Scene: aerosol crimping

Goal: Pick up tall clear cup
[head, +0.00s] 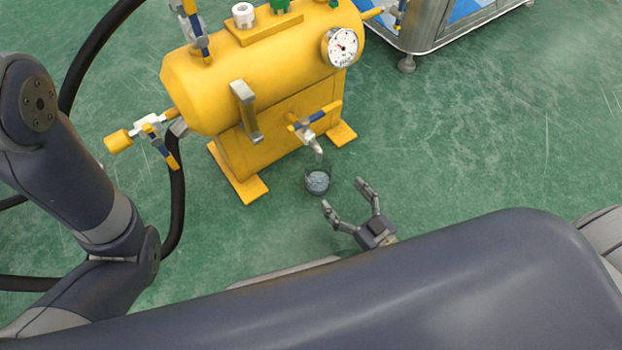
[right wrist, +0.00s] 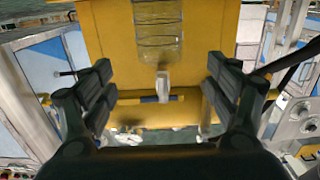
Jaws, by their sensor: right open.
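The clear cup (head: 318,182) stands on the green floor beside the yellow tank, under the tank's small front outlet nozzle (head: 311,142). In the right wrist view, which looks upside down, the ribbed, see-through cup (right wrist: 158,32) shows at the top centre, beyond the fingers. My right gripper (head: 344,195) is open and empty, just to the right of and nearer than the cup, with its fingers pointing toward the cup and apart from it. The open fingers also show in the right wrist view (right wrist: 160,72). My left arm shows at the left, but its gripper is out of view.
The yellow tank (head: 262,75) has a gauge (head: 341,47) and blue-handled valves, one right above the cup (head: 318,118). A black hose (head: 174,190) curves at the left. A metal-framed cabinet (head: 440,30) stands at the top right. The green floor at the right is clear.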

